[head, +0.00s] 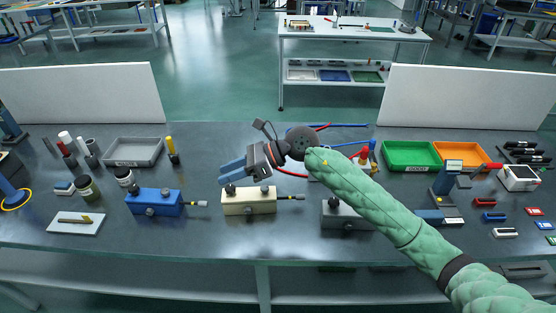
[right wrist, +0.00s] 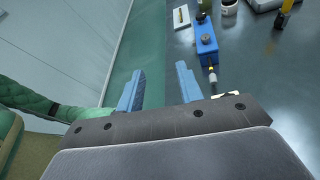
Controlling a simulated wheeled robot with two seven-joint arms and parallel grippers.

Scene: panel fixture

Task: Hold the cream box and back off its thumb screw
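The cream box (head: 240,207) sits on the dark bench in the middle of the head view. It has dark knobs on its top and front, and a rod with a yellow band (head: 291,197) sticks out to its right. Which part is the thumb screw I cannot tell. My right gripper (head: 230,173) is above the box, apart from it, its blue fingers pointing left. In the right wrist view, the gripper (right wrist: 158,88) is open with nothing between its fingers. A pale sliver beside the gripper body may be the cream box. My left gripper is not in view.
A blue box (head: 150,207) stands left of the cream box, a grey box (head: 338,214) right, partly behind my arm. A grey tray (head: 133,152), jars and green (head: 409,155) and orange (head: 461,154) bins stand farther back. The bench front is mostly clear.

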